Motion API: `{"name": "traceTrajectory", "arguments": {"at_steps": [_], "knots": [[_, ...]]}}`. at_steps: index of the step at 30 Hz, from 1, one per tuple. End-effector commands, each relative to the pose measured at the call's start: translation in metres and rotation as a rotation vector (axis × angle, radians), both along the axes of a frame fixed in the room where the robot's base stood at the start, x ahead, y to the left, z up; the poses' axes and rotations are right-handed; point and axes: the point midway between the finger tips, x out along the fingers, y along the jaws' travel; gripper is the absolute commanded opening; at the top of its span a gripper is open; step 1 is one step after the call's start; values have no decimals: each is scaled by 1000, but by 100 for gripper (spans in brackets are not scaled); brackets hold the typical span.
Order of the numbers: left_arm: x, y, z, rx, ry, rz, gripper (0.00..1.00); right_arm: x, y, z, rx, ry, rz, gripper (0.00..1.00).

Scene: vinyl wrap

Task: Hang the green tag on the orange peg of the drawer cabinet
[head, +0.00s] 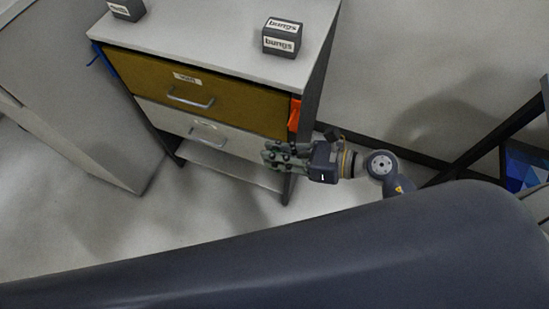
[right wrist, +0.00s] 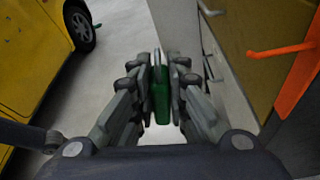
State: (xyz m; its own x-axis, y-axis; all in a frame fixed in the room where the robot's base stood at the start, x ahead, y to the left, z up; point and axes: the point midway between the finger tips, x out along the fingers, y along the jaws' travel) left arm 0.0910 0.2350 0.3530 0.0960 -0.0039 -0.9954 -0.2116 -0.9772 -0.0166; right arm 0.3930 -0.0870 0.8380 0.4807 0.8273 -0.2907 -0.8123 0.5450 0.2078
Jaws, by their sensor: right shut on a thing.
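The drawer cabinet (head: 205,58) has a yellow-brown upper drawer and a pale lower drawer. An orange peg on an orange plate (head: 294,115) is at the cabinet's right front edge. In the right wrist view the orange peg (right wrist: 281,50) juts out to the left at upper right. My right gripper (head: 268,156) is in front of the cabinet's right edge, below the orange plate. It is shut on the green tag (right wrist: 162,103), which shows between the fingers in the right wrist view. The tag is apart from the peg. My left gripper is not in view.
Boxes labelled "bungs" stand on the cabinet top, one at the right (head: 282,38) and one at the far left. A blue peg (head: 95,55) is at the cabinet's left edge. A yellow wheeled body (right wrist: 35,60) stands at left in the wrist view.

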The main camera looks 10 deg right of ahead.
Motion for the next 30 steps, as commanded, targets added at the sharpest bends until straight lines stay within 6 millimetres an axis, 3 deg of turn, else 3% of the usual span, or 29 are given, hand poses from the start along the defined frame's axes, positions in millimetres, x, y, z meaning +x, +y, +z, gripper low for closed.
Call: {"name": "traceTrajectory", "arguments": {"at_steps": [30], "knots": [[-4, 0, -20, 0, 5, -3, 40, 53, -36, -5, -1, -3, -6, 0]]}}
